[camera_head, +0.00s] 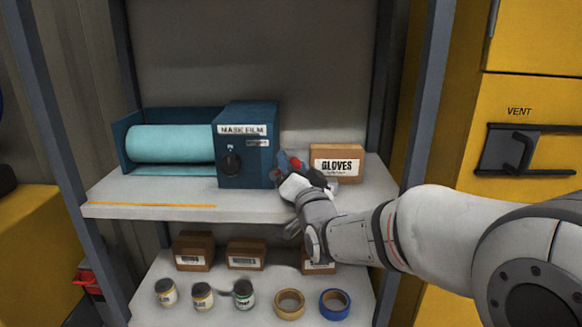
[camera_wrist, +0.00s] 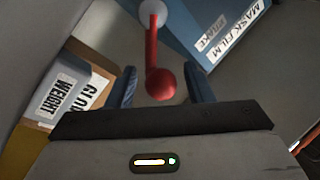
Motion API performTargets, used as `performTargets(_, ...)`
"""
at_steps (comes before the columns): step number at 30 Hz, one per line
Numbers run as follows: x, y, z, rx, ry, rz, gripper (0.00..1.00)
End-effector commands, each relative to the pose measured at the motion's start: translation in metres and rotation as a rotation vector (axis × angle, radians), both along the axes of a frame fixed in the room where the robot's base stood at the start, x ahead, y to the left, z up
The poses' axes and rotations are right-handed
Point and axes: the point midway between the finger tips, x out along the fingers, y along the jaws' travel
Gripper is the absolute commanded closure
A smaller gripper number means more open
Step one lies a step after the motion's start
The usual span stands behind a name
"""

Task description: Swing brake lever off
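The blue mask film dispenser (camera_head: 246,150) stands on the upper shelf, with a light teal roll (camera_head: 172,144) on its left. It has a black knob (camera_head: 231,163) on its front and a small label reading BRAKE in the wrist view (camera_wrist: 209,40). The brake lever, a red rod with a red ball end (camera_wrist: 160,84), sticks out from a pale round hub (camera_wrist: 153,13). My gripper (camera_wrist: 162,86) is open, its two blue fingers on either side of the red ball, with visible gaps. In the head view my gripper (camera_head: 294,166) is at the dispenser's right side and partly hides the lever.
A brown GLOVES box (camera_head: 338,163) stands close right of my gripper; it also shows in the wrist view (camera_wrist: 72,90). The lower shelf holds boxes (camera_head: 246,254), jars (camera_head: 202,296) and tape rolls (camera_head: 334,304). Shelf posts (camera_head: 415,90) flank the bay. A yellow VENT cabinet (camera_head: 525,95) is at right.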

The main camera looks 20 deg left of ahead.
Motion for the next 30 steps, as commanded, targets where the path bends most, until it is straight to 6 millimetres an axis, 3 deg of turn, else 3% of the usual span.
performTargets(8, -0.007, -0.005, -0.002, 0.0, -0.001, 0.001, 0.53)
performTargets(21, -0.057, -0.044, -0.018, 0.0, -0.001, 0.001, 0.53)
performTargets(30, -0.061, -0.047, -0.019, 0.0, 0.0, 0.001, 0.53)
